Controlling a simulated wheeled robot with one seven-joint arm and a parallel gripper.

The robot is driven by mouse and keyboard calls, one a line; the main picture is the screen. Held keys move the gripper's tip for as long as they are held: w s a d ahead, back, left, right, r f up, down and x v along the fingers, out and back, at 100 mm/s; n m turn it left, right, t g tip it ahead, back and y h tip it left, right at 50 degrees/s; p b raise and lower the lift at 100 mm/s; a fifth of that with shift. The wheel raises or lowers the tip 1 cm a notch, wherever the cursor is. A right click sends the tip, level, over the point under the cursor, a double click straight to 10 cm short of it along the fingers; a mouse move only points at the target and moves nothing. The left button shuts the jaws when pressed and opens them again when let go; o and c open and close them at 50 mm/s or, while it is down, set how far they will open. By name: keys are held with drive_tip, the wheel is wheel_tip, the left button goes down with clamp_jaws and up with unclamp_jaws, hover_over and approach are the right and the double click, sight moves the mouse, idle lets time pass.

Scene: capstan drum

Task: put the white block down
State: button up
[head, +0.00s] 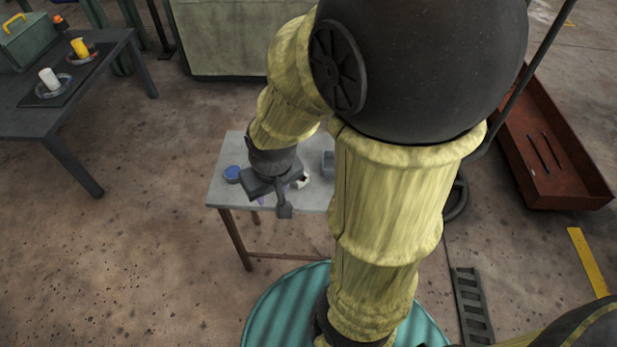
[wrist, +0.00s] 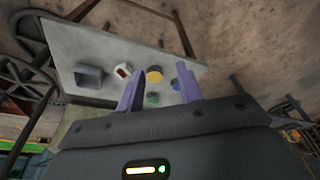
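My gripper (head: 281,191) is over the small light grey table (head: 232,192) in the head view. In the wrist view its two purple fingers (wrist: 160,76) stand wide apart, with nothing held between them. A white piece with a dark reddish middle (wrist: 122,71) is on the table, left of the fingers; it also shows in the head view (head: 303,181). A white cylinder-like block (head: 49,78) stands upright on a round dish on the dark table at far left. I cannot tell which of these is the white block.
A yellow cylinder (head: 79,47) stands on the dark table (head: 105,65). A red tray (head: 560,185) is at right.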

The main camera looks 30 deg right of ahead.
drive_tip(key=o, duration=0.5)
drive_tip(key=shift+w+r, duration=0.1)
drive_tip(key=shift+o, duration=0.7)
drive_tip(key=w+d+r+n+g+p, duration=0.1)
drive_tip(key=w+d+p, duration=0.2)
drive_tip(key=w+d, duration=0.2)
drive_tip(key=shift+w, duration=0.65)
drive_tip(key=w+d+f+n+g+p, duration=0.1)
drive_tip(key=w+d+p, duration=0.1)
drive_tip(key=w+d, duration=0.3)
drive_tip(key=d, duration=0.3)
drive_tip(key=shift+w+d+f+g+p, duration=0.15)
drive_tip(key=shift+w+f+g+p, duration=0.15)
drive_tip(key=shift+w+p, duration=0.1)
drive_tip(key=shift+f, duration=0.1)
wheel_tip(320, 180, down, 12)
drive_tip(key=shift+r+b, duration=0.15)
drive_tip(key=shift+b, duration=1.1)
drive_tip(key=shift+f, duration=0.25)
